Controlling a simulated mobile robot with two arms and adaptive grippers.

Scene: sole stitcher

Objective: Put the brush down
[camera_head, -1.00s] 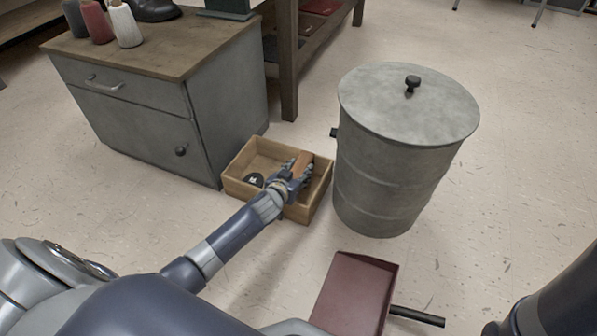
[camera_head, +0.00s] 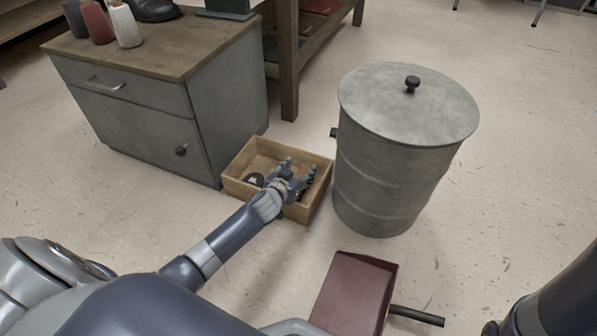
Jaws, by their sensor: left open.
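My left gripper (camera_head: 299,171) is open, with its fingers spread over the right part of an open wooden box (camera_head: 236,187) on the floor. The brown brush is no longer between the fingers. I cannot clearly make it out; the hand covers part of the box's inside. A small round black thing (camera_head: 254,180) lies in the box at the left. My right gripper is out of view; only part of that arm shows at the lower right.
A grey metal bin (camera_head: 385,180) with a lid stands just right of the box. A grey cabinet (camera_head: 150,125) with a wooden top stands to the left. A dark red dustpan-like thing (camera_head: 355,290) with a black handle is in front. Floor at the right is clear.

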